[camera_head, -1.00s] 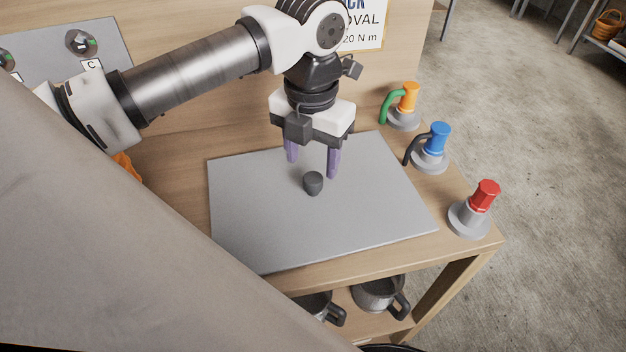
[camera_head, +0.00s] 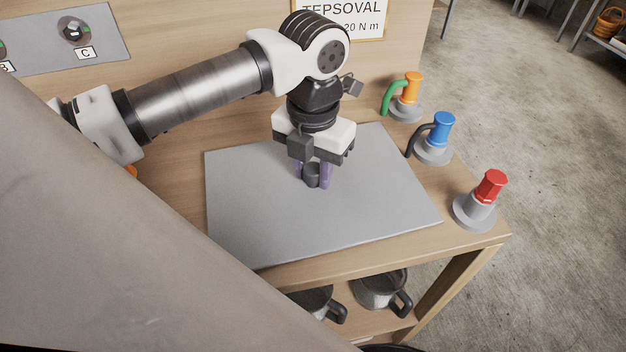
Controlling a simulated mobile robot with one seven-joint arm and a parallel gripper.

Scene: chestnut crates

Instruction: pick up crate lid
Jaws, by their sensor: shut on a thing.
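The crate lid (camera_head: 270,225) is a flat grey rectangular panel with a dark round knob (camera_head: 311,176) near its middle. It lies flat on the wooden table, with no visible gap under it. My gripper (camera_head: 313,177) points down over the lid. Its purple fingers are shut on the knob, one on each side. The gripper body hides the lid's surface just behind the knob.
An orange-and-green piece (camera_head: 411,88), a blue-and-black piece (camera_head: 441,130) and a red-topped piece (camera_head: 490,187) stand on grey bases right of the lid. Dark mugs (camera_head: 380,288) sit on a shelf below. A panel with dials (camera_head: 95,38) is at the back left.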

